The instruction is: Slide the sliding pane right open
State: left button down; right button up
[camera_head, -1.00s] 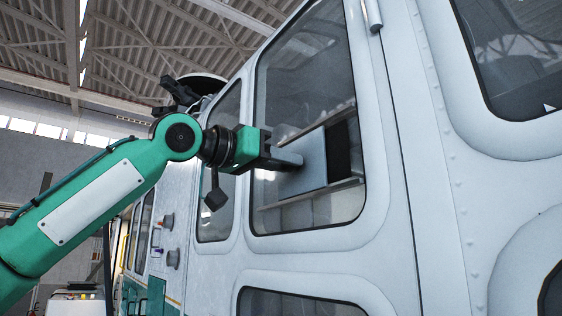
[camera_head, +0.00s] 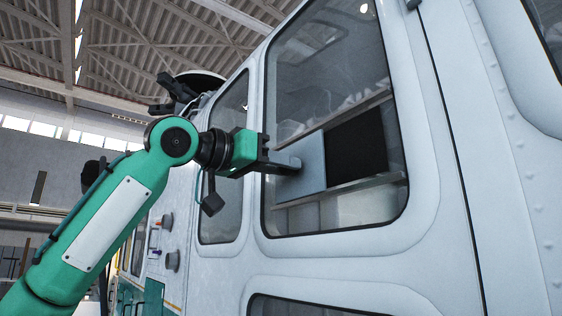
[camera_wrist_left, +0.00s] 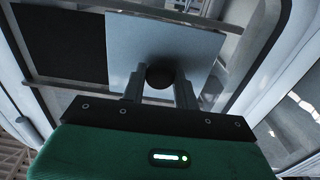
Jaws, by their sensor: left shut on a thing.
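The sliding pane (camera_head: 313,170) is a light blue-grey panel set between two horizontal rails in the helicopter's side window. It sits toward the left part of the window, with a wide dark opening (camera_head: 358,147) to its right. My left gripper (camera_head: 291,164) is at the pane's left part. The left wrist view shows the pane (camera_wrist_left: 135,42) with a dark round knob (camera_wrist_left: 159,76) between the gripper's two fingers (camera_wrist_left: 159,88), and the gripper is shut on that knob. The fingers partly hide the knob. My right gripper is in neither view.
The upper rail (camera_head: 362,104) and lower rail (camera_head: 350,188) run across the window. The white helicopter side (camera_head: 440,200) stands close to my left arm. Another window (camera_head: 223,160) and small fittings (camera_head: 172,261) are to the left.

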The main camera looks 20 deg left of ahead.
pick_arm(q)
jog(key=shift+r, duration=0.1)
jog(key=c, duration=1.5)
grip_release()
jog(key=shift+a, duration=0.1)
jog(key=o, duration=0.4)
jog(key=shift+w+a, duration=0.15)
jog(key=shift+w, duration=0.05)
jog(key=shift+o, duration=0.2)
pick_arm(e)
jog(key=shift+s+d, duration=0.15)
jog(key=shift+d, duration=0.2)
pick_arm(q)
jog(key=shift+s, duration=0.1)
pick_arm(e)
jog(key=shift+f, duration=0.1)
pick_arm(q)
jog(key=b+v, duration=0.6)
jog(key=v, duration=0.7)
jog(key=shift+s+a, duration=0.15)
jog(key=shift+a, duration=0.2)
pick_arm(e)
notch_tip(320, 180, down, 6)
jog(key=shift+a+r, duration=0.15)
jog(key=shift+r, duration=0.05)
